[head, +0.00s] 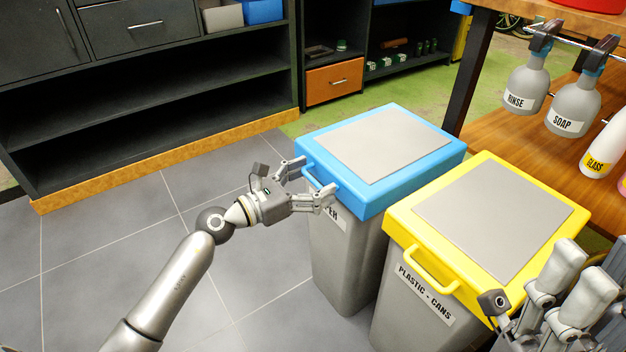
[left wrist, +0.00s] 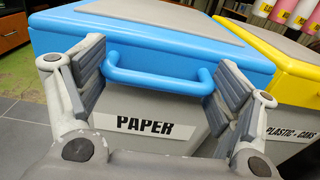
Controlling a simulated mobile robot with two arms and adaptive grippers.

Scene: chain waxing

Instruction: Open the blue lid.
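The blue lid (head: 436,151) with a grey top panel lies closed on the grey paper bin (head: 345,262). Its blue handle (left wrist: 158,78) sticks out of the front edge. My left gripper (head: 316,186) is open at the front of the lid, its fingers on either side of the handle. In the left wrist view the handle lies between the two finger pads (left wrist: 158,85), and the PAPER label shows below it. I cannot tell whether a pad touches the handle.
A bin with a yellow lid (head: 575,213) and yellow handle (head: 431,270) stands close beside the blue one. Spray bottles (head: 528,88) hang from a rail at the upper right. A dark shelf unit (head: 150,100) stands behind. The tiled floor at left is clear.

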